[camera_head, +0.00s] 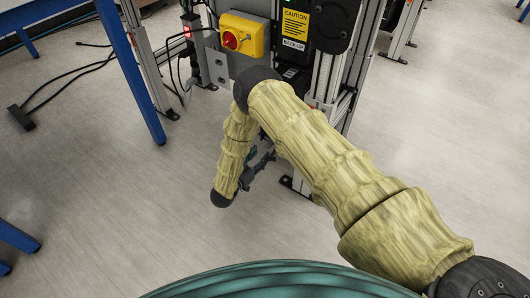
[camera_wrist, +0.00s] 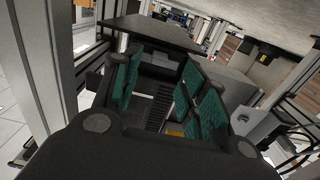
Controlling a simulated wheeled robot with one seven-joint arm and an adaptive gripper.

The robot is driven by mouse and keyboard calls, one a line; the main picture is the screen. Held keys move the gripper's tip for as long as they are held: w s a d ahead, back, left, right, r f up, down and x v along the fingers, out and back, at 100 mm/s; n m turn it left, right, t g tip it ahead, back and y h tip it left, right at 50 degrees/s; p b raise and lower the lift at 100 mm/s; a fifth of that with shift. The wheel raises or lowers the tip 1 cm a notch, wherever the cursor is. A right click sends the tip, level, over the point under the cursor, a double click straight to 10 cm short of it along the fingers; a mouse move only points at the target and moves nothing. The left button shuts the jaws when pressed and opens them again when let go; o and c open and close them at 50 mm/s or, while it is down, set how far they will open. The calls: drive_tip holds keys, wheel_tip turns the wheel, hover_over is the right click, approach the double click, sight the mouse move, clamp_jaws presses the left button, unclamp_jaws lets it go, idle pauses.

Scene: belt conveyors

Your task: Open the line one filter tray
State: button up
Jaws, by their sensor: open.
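My gripper (camera_wrist: 165,88) fills the lower middle of the wrist view, with its teal-padded fingers spread apart and nothing held between them. A dark flat panel (camera_wrist: 150,34) lies just beyond the fingertips, with a dark front below it. I cannot tell whether this is the filter tray, and no handle or label is clear. In the head view my gripper (camera_head: 258,160) is low beside the conveyor frame, mostly hidden by my arm. The arm also covers part of the equipment there.
A yellow switch box with a red knob (camera_head: 243,36) and a caution label (camera_head: 294,24) are on the conveyor equipment. Metal uprights (camera_head: 325,82) stand close by; another upright (camera_wrist: 38,62) borders the wrist view's left. The floor (camera_head: 90,190) at left is mostly clear, with cables farther back.

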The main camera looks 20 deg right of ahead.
drive_tip(key=shift+b+x, duration=0.7)
drive_tip(key=shift+x, duration=1.6)
drive_tip(key=shift+c, duration=0.2)
clamp_jaws()
